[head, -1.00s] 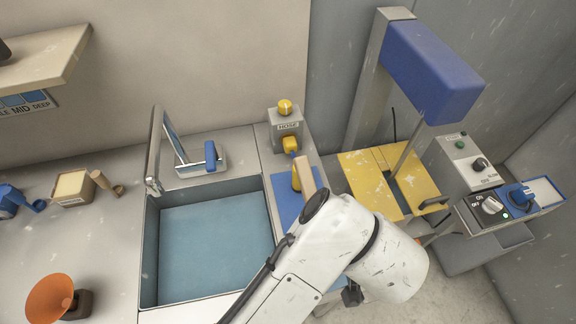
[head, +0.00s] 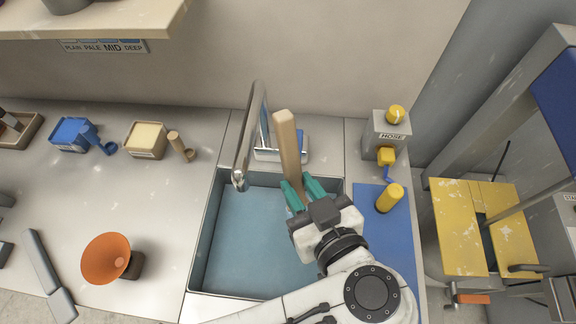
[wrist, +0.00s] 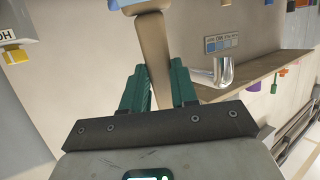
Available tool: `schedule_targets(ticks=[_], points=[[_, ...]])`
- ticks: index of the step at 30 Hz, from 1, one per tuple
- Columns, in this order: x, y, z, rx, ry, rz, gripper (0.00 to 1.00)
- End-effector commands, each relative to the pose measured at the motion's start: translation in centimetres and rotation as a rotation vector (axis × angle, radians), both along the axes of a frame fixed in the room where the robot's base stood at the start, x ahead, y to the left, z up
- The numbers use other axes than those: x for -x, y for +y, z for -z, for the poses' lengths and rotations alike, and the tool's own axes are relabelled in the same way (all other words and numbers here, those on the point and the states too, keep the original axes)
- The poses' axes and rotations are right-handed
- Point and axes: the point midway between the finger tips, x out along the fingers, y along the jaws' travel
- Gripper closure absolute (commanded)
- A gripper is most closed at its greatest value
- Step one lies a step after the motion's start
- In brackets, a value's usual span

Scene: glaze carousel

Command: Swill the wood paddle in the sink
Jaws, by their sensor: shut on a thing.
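The wood paddle (head: 288,150) is held upright, tilted slightly, above the sink in the head view. My gripper (head: 304,194) is shut on it with its teal fingers; in the wrist view the paddle (wrist: 153,50) stands between the fingers (wrist: 158,88). The sink (head: 245,245) is a square basin with a blue floor; my arm covers its right part. The chrome faucet (head: 246,145) arches over the basin's back left, to the left of the paddle. I cannot tell whether water runs.
A shelf (head: 100,20) overhangs the back left.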

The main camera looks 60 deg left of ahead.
Motion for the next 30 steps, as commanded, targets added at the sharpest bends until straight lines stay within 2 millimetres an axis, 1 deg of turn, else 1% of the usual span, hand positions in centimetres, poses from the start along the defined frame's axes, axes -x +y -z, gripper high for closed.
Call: schedule_targets(ticks=[1, 3, 8, 14, 30], points=[[0.0, 0.0, 0.5, -0.011, 0.000, 0.001, 1.00], [0.1, 0.0, 0.9, -0.020, -0.003, 0.000, 1.00], [0.0, 0.1, 1.3, -0.026, -0.005, 0.000, 1.00], [0.0, 0.5, 2.2, -0.025, -0.004, 0.001, 1.00], [-0.3, 2.0, 6.3, -0.024, -0.002, 0.001, 1.00]])
